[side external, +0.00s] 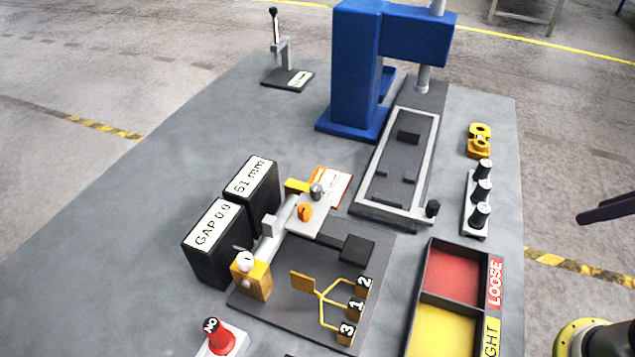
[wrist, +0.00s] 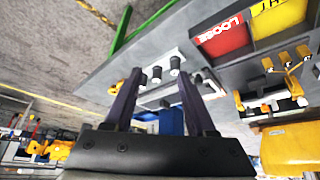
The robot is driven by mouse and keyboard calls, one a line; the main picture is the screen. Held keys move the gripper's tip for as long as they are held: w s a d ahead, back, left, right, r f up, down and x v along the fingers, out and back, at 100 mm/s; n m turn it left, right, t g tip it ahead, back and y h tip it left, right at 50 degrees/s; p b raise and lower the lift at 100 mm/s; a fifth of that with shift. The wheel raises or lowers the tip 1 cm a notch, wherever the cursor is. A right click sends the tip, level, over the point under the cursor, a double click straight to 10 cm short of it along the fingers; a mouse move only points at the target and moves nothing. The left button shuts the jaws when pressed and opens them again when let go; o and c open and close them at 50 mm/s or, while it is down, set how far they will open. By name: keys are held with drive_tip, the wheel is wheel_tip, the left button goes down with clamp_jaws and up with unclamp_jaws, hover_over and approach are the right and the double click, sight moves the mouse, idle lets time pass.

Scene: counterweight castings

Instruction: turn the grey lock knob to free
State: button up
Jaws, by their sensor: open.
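The grey lock knob (side external: 317,190) is a small round knob at the far end of the measuring fixture (side external: 268,245) in the side external view. An orange knob (side external: 304,212) sits close to it on the same light plate. The knob's turned position is too small to read. In the wrist view the fixture (wrist: 268,106) is small, at the right, and I cannot pick out the grey knob there. My gripper (wrist: 158,76) is open, its two dark fingers apart with nothing held between them. It is away from the fixture, touching nothing.
A blue press (side external: 358,70) stands behind. A red and yellow tray (side external: 427,270), black-topped pegs (side external: 480,190) and a yellow casting (side external: 479,140) lie right.

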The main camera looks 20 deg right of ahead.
drive_tip(key=w+a+r+m+g, duration=0.1)
drive_tip(key=w+r+m, duration=0.2)
drive_tip(key=r, duration=0.4)
drive_tip(key=w+a+r+m, duration=0.1)
drive_tip(key=w+r+m, duration=0.2)
drive_tip(key=r, duration=0.5)
drive_tip(key=w+a+r+m+g, duration=0.2)
drive_tip(key=w+a+r, duration=0.45)
drive_tip(key=w, duration=0.35)
drive_tip(key=n+g, duration=0.2)
drive_tip(key=g, duration=0.1)
hover_over(316, 187)
wheel_tip(316, 187, down, 14)
wheel_tip(316, 187, down, 13)
